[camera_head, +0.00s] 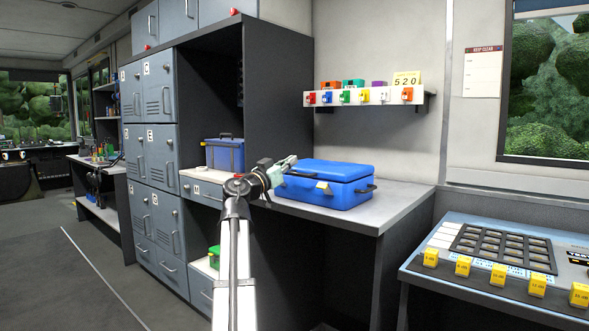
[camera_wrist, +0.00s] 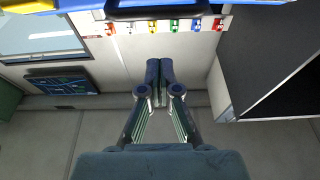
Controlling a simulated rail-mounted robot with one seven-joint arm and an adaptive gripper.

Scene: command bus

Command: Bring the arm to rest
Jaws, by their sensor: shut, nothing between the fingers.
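My arm rises from the bottom middle of the head view, and my gripper (camera_head: 287,162) is at its end, just left of a closed blue case on the counter. I cannot tell from the head view whether they touch. In the wrist view my gripper (camera_wrist: 160,66) has its two fingertips together, with nothing between them.
The blue case (camera_head: 325,186) sits on the grey counter (camera_head: 400,198). A wall shelf (camera_head: 335,103) holds small coloured items. Grey lockers (camera_head: 150,150) stand left. A slanted keypad console (camera_head: 500,260) with yellow tags is at right. Open floor (camera_head: 50,270) lies at left.

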